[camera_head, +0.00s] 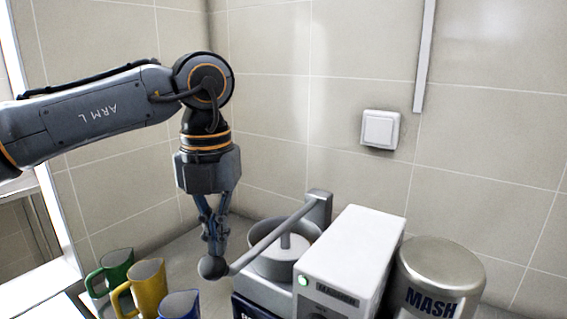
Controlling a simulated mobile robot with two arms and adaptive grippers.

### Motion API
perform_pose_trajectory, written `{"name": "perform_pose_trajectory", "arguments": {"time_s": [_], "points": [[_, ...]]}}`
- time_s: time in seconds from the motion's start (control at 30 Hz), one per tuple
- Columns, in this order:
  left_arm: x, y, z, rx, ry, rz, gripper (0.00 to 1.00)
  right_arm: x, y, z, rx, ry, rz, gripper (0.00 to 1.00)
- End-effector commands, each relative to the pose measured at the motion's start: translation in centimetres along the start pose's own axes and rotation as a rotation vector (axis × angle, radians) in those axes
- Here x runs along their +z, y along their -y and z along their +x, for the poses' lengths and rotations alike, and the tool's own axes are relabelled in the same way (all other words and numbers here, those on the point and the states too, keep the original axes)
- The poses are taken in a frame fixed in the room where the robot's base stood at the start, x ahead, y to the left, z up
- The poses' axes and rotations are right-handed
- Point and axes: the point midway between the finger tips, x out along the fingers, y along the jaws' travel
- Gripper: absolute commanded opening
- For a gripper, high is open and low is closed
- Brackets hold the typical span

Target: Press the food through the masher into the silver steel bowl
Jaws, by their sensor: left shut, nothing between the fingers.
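The masher (352,248) is a light grey box with a green lit button. A round grey pot (272,268) with a plunger sits at its left side. Its long lever (268,238) slopes from a hinge at the back right down to a ball knob (212,268) at the front left. My left gripper (216,249) points down with its fingers shut and empty, its tips right at the knob; I cannot tell whether they touch it. I cannot make out a separate silver steel bowl or any food. My right gripper is not in view.
A silver canister (440,262) marked MASH stands right of the masher. Green (116,264), yellow (148,284) and blue (180,303) mugs stand at the lower left, close to the knob. A tiled wall with a switch (380,129) is behind.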

Motion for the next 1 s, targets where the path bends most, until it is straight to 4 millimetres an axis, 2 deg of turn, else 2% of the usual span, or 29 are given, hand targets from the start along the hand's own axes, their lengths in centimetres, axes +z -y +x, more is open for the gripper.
{"name": "perform_pose_trajectory", "arguments": {"time_s": [0.03,0.17,1.0], "points": [[0.0,0.1,0.4,0.002,-0.007,0.002,0.0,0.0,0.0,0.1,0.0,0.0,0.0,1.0],[0.0,0.1,0.2,0.002,-0.006,0.002,0.0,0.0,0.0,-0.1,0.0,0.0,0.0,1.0],[0.0,0.0,-7.0,0.001,-0.001,0.001,0.0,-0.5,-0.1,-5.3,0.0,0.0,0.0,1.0]]}}
